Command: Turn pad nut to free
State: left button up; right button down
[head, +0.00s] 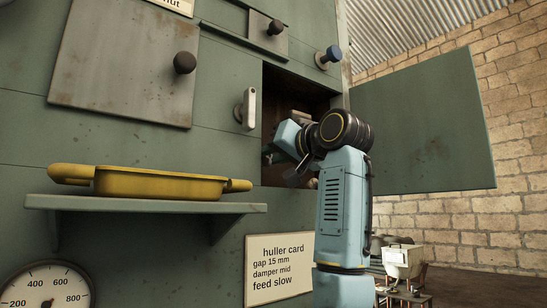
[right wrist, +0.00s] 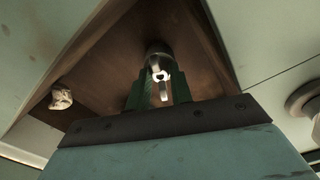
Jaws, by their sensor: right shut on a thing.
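My right arm reaches into the open compartment (head: 284,88) in the green machine front. In the right wrist view my right gripper (right wrist: 158,88) is shut, its dark green fingers on either side of a small bright metal piece, which appears to be the pad nut (right wrist: 158,70). The piece sits against a darker rounded part inside the brown compartment. The fingers hide its sides, so its thread and any turn cannot be told. In the head view my wrist covers most of the opening. My left gripper is in neither view.
The compartment's door (head: 425,125) stands open to the right. A pale lump (right wrist: 61,97) lies inside the compartment. A yellow tray (head: 150,183) rests on a shelf (head: 140,204) at left.

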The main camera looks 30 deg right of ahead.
jog(key=shift+n, duration=2.3)
jog(key=c, duration=1.3)
grip_release()
jog(key=shift+o, duration=0.2)
jog(key=s+d+b, duration=0.1)
jog(key=s+b, duration=0.3)
jog(key=s, duration=0.9)
jog(key=shift+s+b, duration=0.2)
jog(key=shift+b, duration=0.1)
